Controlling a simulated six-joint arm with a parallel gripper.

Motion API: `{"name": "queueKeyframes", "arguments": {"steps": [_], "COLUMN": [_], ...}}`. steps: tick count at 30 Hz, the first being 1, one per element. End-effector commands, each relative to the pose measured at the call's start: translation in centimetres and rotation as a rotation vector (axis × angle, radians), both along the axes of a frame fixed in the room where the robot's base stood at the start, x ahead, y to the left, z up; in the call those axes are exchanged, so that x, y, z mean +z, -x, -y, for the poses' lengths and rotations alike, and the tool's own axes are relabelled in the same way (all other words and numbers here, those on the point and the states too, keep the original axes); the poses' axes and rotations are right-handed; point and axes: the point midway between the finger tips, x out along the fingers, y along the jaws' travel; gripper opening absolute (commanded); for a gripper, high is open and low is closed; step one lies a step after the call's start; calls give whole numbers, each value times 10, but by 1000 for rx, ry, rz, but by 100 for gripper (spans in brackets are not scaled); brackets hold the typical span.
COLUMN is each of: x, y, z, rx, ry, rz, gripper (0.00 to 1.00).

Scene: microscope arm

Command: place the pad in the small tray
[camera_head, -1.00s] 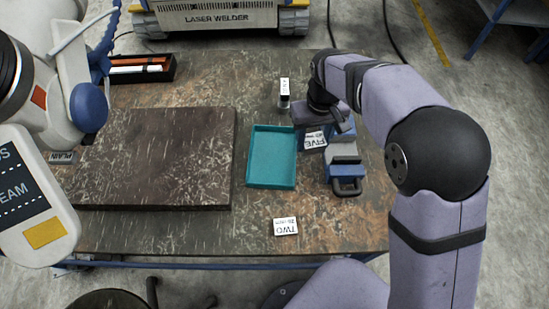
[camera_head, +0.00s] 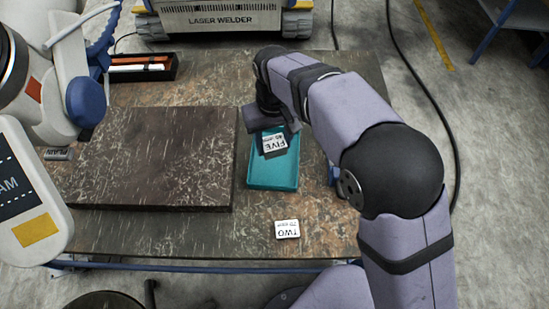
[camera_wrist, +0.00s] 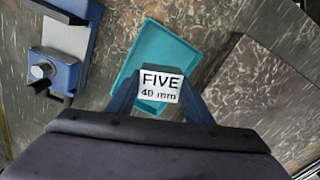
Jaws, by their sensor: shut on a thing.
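The pad, a small white-faced block marked FIVE 40 mm (camera_head: 274,143), is held by my gripper (camera_wrist: 160,98). In the wrist view the pad (camera_wrist: 160,87) sits between the two dark blue fingers, which are shut on it. The small tray (camera_head: 272,177) is a shallow teal open box on the table. The pad is over the far half of the tray in the head view; its exact height above the floor of the tray cannot be told. In the wrist view the tray (camera_wrist: 158,42) shows behind the pad, and its inside looks empty there.
A white pad marked TWO (camera_head: 287,229) lies in front of the tray. A thick dark slab (camera_head: 150,160) lies to the left. A blue and grey fixture (camera_wrist: 62,62) stands beside the tray, mostly hidden by my arm in the head view. A black box (camera_head: 145,67) is at the back left.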

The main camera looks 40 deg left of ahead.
Motion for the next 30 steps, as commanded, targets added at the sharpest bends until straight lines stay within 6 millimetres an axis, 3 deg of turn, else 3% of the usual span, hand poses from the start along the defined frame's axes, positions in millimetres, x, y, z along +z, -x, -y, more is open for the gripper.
{"name": "queueKeyframes", "arguments": {"steps": [12, 23, 30], "x": [-49, -61, -83], "y": [0, 0, 0], "z": [0, -1, 0], "rx": [1, 1, 1], "ry": [-1, -3, -1], "rz": [0, 1, 0], "gripper": [0, 0, 0]}}
